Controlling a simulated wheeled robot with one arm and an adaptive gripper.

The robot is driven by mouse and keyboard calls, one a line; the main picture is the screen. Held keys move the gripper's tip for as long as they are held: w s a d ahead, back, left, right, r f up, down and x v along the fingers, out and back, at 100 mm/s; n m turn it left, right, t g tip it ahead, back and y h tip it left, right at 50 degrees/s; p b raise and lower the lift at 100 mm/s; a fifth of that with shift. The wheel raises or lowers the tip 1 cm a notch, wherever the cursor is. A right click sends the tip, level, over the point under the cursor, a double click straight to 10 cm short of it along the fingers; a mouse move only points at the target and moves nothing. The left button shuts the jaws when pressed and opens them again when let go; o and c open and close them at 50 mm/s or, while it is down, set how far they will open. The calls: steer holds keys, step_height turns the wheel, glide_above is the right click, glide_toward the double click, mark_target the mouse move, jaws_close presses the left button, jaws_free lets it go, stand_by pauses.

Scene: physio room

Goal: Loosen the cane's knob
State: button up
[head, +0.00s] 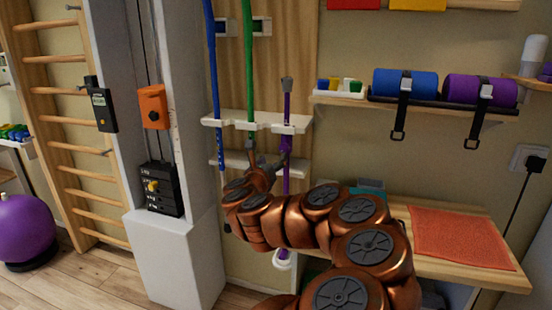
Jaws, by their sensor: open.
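A purple cane (287,108) with a grey top stands upright in a white wall rack (213,122). Its lower end is at a white holder (283,262) near the floor. A thicker purple part (286,143) sits on the shaft just below the upper rack bar; I cannot make out the knob itself. My gripper (268,158) is open, just left of the cane at the height of this thicker part. It is small and partly lost against my copper arm, so I cannot tell whether it touches the cane. My arm hides part of the lower shaft.
A green pole (248,60) and a blue pole (211,70) stand in the rack left of the cane. A shelf with blue (405,83) and purple rollers (480,91) is at right, straps hanging. Below is a wooden bench with an orange towel (460,238). A weight machine (170,250) stands left.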

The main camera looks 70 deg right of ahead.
steer(key=shift+s+a, duration=0.25)
steer(key=shift+a, duration=0.9)
